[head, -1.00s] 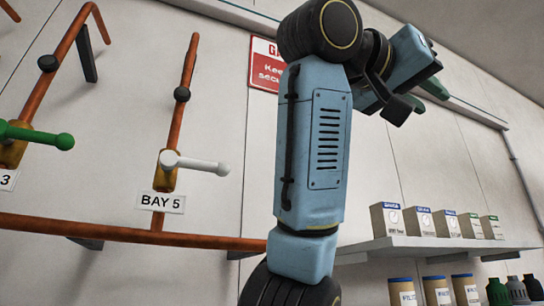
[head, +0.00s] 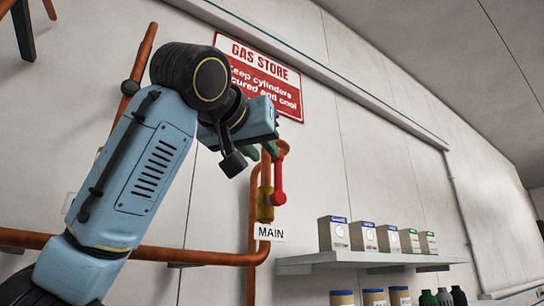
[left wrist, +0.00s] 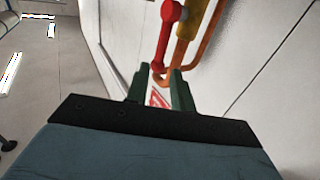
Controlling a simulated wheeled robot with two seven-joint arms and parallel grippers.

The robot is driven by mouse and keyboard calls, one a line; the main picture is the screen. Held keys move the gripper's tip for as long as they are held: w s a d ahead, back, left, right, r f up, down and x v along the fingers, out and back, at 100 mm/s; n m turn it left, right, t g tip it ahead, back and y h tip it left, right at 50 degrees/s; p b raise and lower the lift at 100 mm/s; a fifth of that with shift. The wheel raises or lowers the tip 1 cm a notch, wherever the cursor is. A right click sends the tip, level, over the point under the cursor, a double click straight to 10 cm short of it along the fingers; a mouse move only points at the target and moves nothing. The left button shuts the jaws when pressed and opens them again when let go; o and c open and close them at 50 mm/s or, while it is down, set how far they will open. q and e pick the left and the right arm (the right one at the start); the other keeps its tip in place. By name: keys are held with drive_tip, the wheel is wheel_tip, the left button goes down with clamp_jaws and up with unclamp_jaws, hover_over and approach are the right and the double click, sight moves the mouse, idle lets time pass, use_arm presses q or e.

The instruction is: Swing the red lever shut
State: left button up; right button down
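The red lever (head: 280,174) is on the brass valve body (head: 265,205) above the MAIN label (head: 270,232). Its hub is at the bottom, and its handle points almost straight up, roughly along the pipe. My left gripper (head: 267,152) is at the handle's upper end, its green fingers partly hidden by its own body. In the left wrist view, the red lever (left wrist: 163,48) runs down towards the gap between the fingertips of the left gripper (left wrist: 160,70). The fingers are apart, with space around the handle; I cannot tell whether they touch it. My right gripper is not in view.
Orange pipe (head: 200,256) runs along the wall and bends up by the valve. A red GAS STORE sign (head: 258,75) hangs behind my left arm. A shelf (head: 365,260) with several boxes stands to the right, with containers below it.

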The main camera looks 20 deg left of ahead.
sight(276, 166)
use_arm(q)
drive_tip(key=w+p, duration=0.2)
drive_tip(key=w, duration=0.4)
drive_tip(key=shift+d, duration=0.15)
drive_tip(key=shift+w+p, duration=0.3)
drive_tip(key=shift+w, duration=0.3)
clamp_jaws()
